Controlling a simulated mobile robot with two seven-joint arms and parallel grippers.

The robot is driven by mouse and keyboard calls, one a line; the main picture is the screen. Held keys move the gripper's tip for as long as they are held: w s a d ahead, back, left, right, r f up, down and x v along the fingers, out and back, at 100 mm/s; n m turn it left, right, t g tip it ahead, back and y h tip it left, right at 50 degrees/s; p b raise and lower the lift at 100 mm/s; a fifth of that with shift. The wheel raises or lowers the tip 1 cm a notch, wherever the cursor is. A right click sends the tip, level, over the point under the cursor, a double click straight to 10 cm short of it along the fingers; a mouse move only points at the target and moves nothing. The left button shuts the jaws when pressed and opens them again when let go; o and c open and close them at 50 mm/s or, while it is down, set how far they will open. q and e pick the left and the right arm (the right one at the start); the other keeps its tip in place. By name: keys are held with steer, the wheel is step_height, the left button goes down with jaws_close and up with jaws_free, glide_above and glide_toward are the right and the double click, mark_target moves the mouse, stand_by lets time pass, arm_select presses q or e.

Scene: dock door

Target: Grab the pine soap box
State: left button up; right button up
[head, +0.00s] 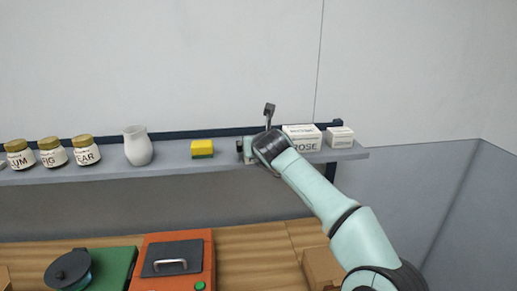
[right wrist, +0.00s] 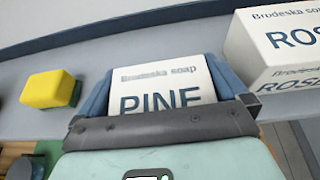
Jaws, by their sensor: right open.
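The pine soap box (right wrist: 157,82) is white with dark lettering reading PINE. It stands on the grey wall shelf, and in the right wrist view its lower part is hidden by my gripper. My right gripper (right wrist: 160,70) is open, with one blue finger on each side of the box. I cannot tell whether the fingers touch it. In the head view my right gripper (head: 252,147) is at the shelf and hides most of the box. My left gripper is not in view.
A larger white ROSE soap box (head: 303,139) stands close on the right, then another white box (head: 340,138). A yellow-green sponge (head: 202,149), white jug (head: 137,147) and several gold-lidded jars (head: 86,150) stand left on the shelf (head: 175,165).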

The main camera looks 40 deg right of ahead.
steer(key=shift+s, duration=0.15)
steer(key=shift+c, duration=0.3)
steer(key=shift+s, duration=0.1)
steer(key=c, duration=0.9)
steer(key=shift+o, duration=0.2)
steer(key=shift+r, duration=0.15)
steer(key=shift+r, duration=0.25)
steer(key=r, duration=0.8)
steer(key=shift+w+a+r, duration=0.1)
steer(key=shift+w+r, duration=0.1)
steer(key=shift+w, duration=0.05)
steer(key=shift+s+r, duration=0.1)
steer(key=shift+r, duration=0.25)
